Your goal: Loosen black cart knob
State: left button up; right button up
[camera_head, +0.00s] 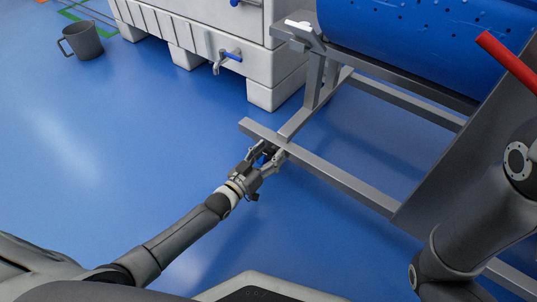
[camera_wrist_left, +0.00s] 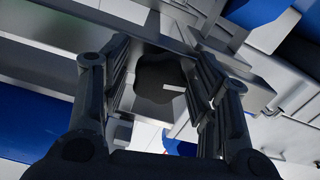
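The black cart knob (camera_wrist_left: 152,80) is a dark lobed knob with a light mark, close in front of my left wrist camera. It sits by the grey metal frame of the cart (camera_head: 335,180). My left gripper (camera_head: 268,154) is at the frame's lower bar, near its corner, and hides the knob in the head view. In the left wrist view my left gripper's fingers (camera_wrist_left: 163,75) stand apart on both sides of the knob. A narrow gap shows at the left finger; contact at the right finger is unclear. My right gripper is out of view.
A blue drum (camera_head: 425,40) lies on the cart frame. A white tub with a blue-handled tap (camera_head: 229,57) stands behind. A red bar (camera_head: 505,62) juts in at the right. A grey mug-shaped container (camera_head: 84,41) stands far left. The blue floor at left is clear.

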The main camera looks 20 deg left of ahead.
pick_arm(q)
jog(key=c, duration=0.7)
jog(key=shift+n, duration=0.3)
jog(key=shift+n+p, duration=0.5)
jog(key=shift+n, duration=0.1)
jog(key=shift+n+p, duration=0.45)
jog(key=shift+n, duration=3.45)
